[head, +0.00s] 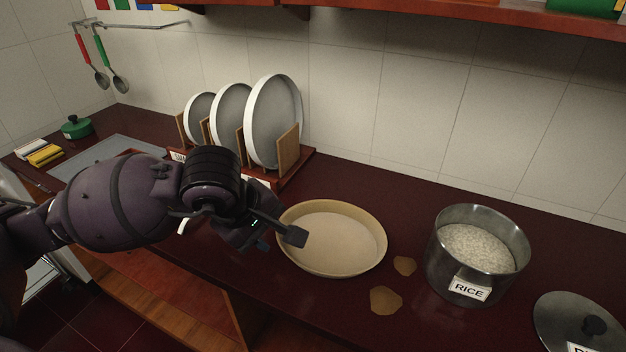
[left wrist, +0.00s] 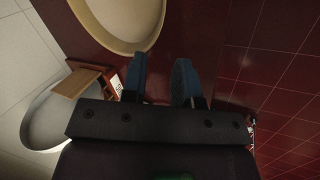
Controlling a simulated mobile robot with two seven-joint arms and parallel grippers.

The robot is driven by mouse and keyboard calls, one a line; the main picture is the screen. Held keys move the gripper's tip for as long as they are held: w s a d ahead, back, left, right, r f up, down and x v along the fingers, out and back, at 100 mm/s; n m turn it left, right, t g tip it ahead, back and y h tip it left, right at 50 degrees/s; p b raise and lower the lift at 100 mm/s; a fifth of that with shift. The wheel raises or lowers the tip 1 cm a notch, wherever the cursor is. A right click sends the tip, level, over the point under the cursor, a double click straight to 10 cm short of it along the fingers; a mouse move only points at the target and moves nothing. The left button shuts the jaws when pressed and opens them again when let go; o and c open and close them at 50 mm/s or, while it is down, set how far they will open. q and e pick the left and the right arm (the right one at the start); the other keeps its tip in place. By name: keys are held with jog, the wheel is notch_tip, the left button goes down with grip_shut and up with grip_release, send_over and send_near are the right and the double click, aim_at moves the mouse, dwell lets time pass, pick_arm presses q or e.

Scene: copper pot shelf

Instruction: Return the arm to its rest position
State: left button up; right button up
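My left arm reaches in from the left in the head view, over the counter's front edge. Its gripper (head: 277,241) is at the left rim of a shallow tan pan (head: 335,242); I cannot tell whether it touches the rim. In the left wrist view the two blue fingers of the gripper (left wrist: 160,78) stand apart with nothing between them. The tan pan (left wrist: 118,45) lies beyond the fingertips there. My right gripper is not in view.
A rack (head: 297,170) with several upright plates stands behind my left arm. A metal pot of rice (head: 472,285), its label facing forward, and a lid (head: 560,325) stand at right. Two brown patches (head: 386,300) lie between pan and pot. A shelf (head: 420,18) overhangs the wall.

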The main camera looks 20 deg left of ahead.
pick_arm(q)
jog(key=s+d+r+n+g+h, duration=0.25)
jog(key=s+d+n+h, duration=0.3)
jog(key=d+h, duration=0.7)
notch_tip(320, 180, up, 6)
jog(key=n+t+h, duration=0.4)
jog(key=n+t, duration=0.1)
jog(key=n, duration=0.1)
jog(key=w+a+r+n+t+y, duration=0.1)
jog(key=w+a+n+t+y, duration=0.15)
jog(key=n+t, duration=0.5)
jog(key=w+a+n+t+y, duration=0.1)
jog(key=a+n+t+y, duration=0.35)
jog(key=n, duration=0.65)
jog(key=s+a+f+n+g+y, duration=0.2)
jog(key=a+f+n+g+y, duration=0.2)
jog(key=a+f+n+y, duration=1.05)
jog(key=s+d+f+n+g+h, duration=0.1)
jog(key=s+d+f+n+g, duration=0.2)
jog(key=s+f+n+g, duration=0.5)
jog(key=s+d+f+n+g+h, duration=0.15)
jog(key=s+f+n+g, duration=0.4)
jog(key=s, duration=0.55)
jog(key=w+d+f+t, duration=0.1)
jog(key=w+f+t, duration=0.7)
jog(key=w+t, duration=0.1)
jog(key=shift+w+m+h, duration=0.25)
jog(key=shift+m+h, duration=0.1)
jog(key=shift+m, duration=0.05)
